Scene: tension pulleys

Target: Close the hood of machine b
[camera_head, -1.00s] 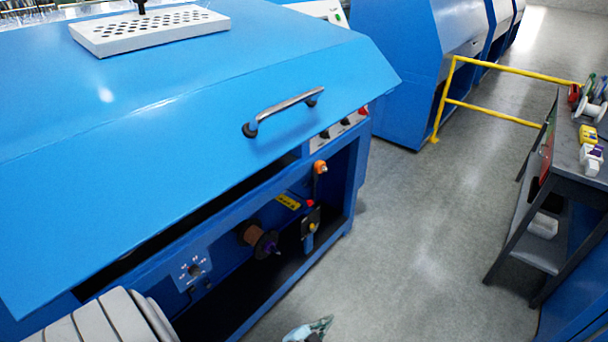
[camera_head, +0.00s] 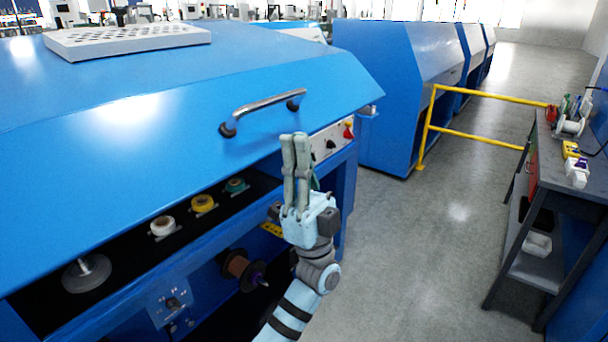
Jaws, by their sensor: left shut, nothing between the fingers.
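The blue hood (camera_head: 130,115) of the large machine at the left is partly raised, with a dark gap under its front edge. Its chrome handle (camera_head: 265,110) is on the sloping front face. My left gripper (camera_head: 295,140) is shut and empty, fingers pointing up, just below the handle's right end and in front of the hood's lower edge. I cannot tell whether it touches the hood. In the gap several spools show, among them a white spool (camera_head: 163,226), a yellow spool (camera_head: 204,204) and a green spool (camera_head: 236,186). My right gripper is not in view.
The control panel (camera_head: 335,140) with knobs is partly behind my gripper. A brown spool (camera_head: 238,266) sticks out of the machine's lower front. A yellow rail (camera_head: 480,137) and a grey workbench (camera_head: 545,175) stand at the right. The grey floor (camera_head: 420,260) between is clear.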

